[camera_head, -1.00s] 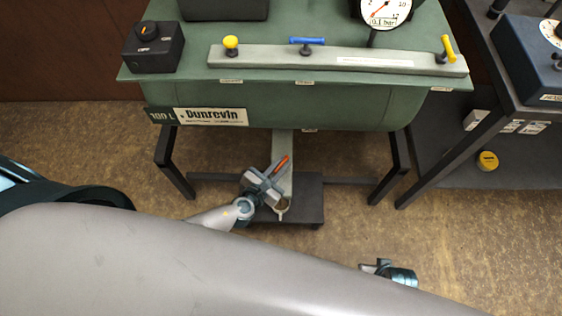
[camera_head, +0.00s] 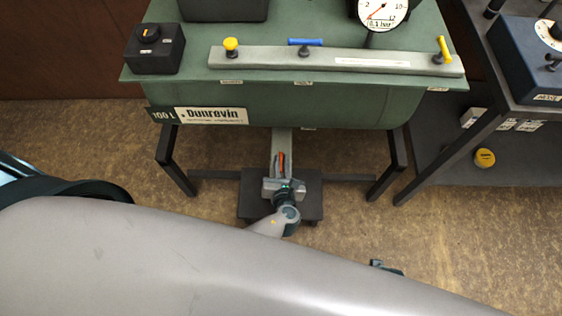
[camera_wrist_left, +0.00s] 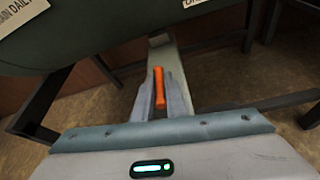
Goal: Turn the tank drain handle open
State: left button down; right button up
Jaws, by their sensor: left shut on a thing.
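The orange drain handle (camera_head: 282,160) is low under the front of the green tank (camera_head: 300,100). It points away from me, in line with the grey upright piece behind it. My left gripper (camera_head: 281,172) is shut on the handle. In the left wrist view the handle (camera_wrist_left: 158,88) stands between the two grey fingers of the left gripper (camera_wrist_left: 160,95). The valve body under the handle is hidden by the gripper. A small teal part, which looks like my right gripper (camera_head: 387,267), shows at the lower right, mostly hidden by my left arm.
A grey bar with yellow and blue handles (camera_head: 335,61), a dial gauge (camera_head: 382,12) and a black box with a knob (camera_head: 154,48) are on the tank top. Black tank legs (camera_head: 392,165) stand either side. A dark bench (camera_head: 470,135) stands right.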

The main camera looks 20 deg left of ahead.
pick_arm(q)
jog(key=shift+w+a+r, duration=0.1)
jog(key=shift+w+a, duration=0.05)
jog(key=shift+a, duration=0.1)
jog(key=c, duration=1.8)
grip_release()
jog(key=shift+d, duration=0.1)
jog(key=shift+s+d, duration=0.1)
jog(key=shift+s, duration=0.1)
